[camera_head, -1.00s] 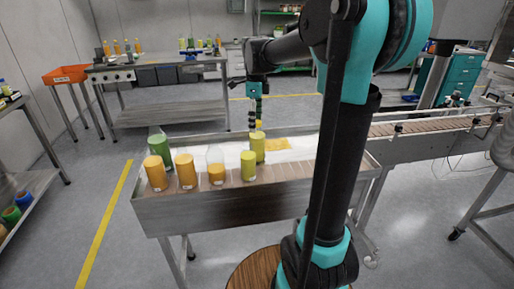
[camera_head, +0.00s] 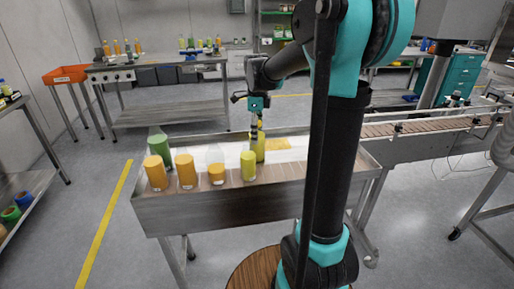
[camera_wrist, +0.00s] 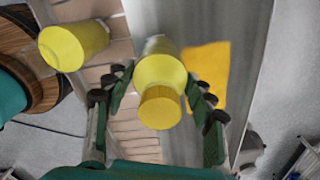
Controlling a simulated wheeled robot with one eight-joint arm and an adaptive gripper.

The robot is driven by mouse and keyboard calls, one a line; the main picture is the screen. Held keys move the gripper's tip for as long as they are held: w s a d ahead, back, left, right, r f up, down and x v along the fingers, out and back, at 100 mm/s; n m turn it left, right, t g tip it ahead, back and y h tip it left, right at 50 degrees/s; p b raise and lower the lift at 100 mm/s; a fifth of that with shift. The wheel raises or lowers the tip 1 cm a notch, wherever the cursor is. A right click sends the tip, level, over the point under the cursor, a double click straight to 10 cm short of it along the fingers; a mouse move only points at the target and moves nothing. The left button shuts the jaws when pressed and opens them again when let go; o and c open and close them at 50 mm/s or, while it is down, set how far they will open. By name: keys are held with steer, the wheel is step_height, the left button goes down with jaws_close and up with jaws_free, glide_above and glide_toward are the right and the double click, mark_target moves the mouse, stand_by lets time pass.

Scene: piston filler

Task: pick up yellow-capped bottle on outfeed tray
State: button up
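The yellow-capped bottle (camera_wrist: 160,80) is yellow and stands upright on the outfeed tray (camera_head: 225,207). In the head view it (camera_head: 259,150) is at the back right of the bottle group, partly hidden by my gripper (camera_head: 256,124). In the wrist view my gripper (camera_wrist: 158,100) is open, with one finger on each side of the bottle and its yellow cap (camera_wrist: 160,107) between the fingertips. Gaps show between the fingers and the bottle, and I see no grip on it.
Another yellow-green bottle (camera_head: 248,166) stands just in front. Two orange bottles (camera_head: 187,171), a partly filled clear one (camera_head: 216,174) and a green one (camera_head: 159,148) stand to the left. A yellow-orange patch (camera_wrist: 208,75) lies beside the target. The conveyor (camera_head: 430,128) joins at right.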

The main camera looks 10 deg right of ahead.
jaws_close()
